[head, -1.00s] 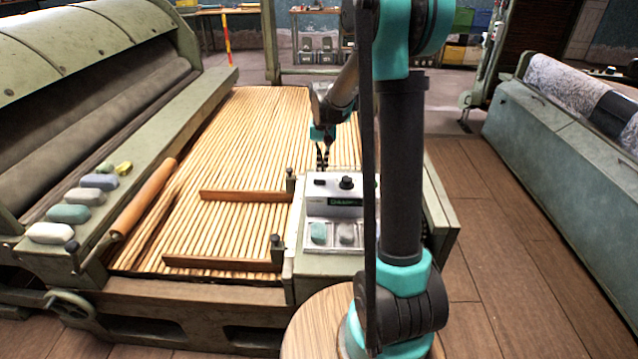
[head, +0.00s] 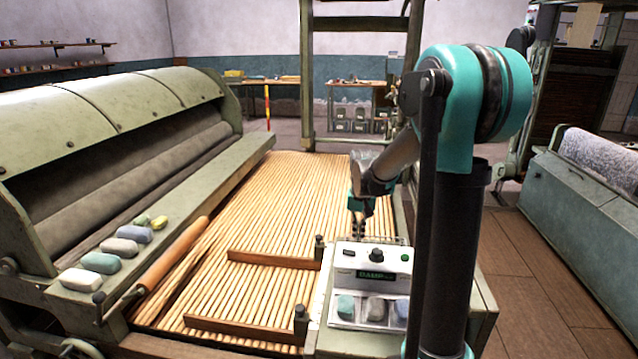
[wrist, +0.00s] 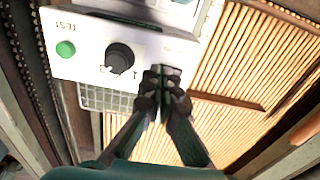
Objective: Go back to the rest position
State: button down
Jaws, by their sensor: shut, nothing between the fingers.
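My gripper (head: 360,232) hangs above the slatted bed, just behind the white control box (head: 345,262). It points down, and its fingers are together with nothing between them. In the wrist view my gripper (wrist: 164,82) shows its fingertips touching each other. They overlap the edge of the control box (wrist: 90,50) in that view; I cannot tell the exact gap. The box carries a black knob (wrist: 119,58) and a green button (wrist: 66,48).
Three soap-like pieces lie in a tray (head: 343,322) before the control box. Several more lie on the left ledge beside a wooden roller (head: 172,254). Wooden bars (head: 270,259) cross the slatted bed (head: 290,190). A grey-green machine (head: 590,195) stands right.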

jog(key=s+d+f+n+t, duration=0.1)
jog(key=s+f, duration=0.2)
jog(key=s, duration=0.8)
jog(key=s+d+f+n+t, duration=0.1)
jog(key=s+d+f+t, duration=0.1)
jog(key=s, duration=1)
jog(key=shift+s+f+t, duration=0.15)
jog(key=shift+f+t, duration=0.15)
jog(key=shift+f, duration=0.2)
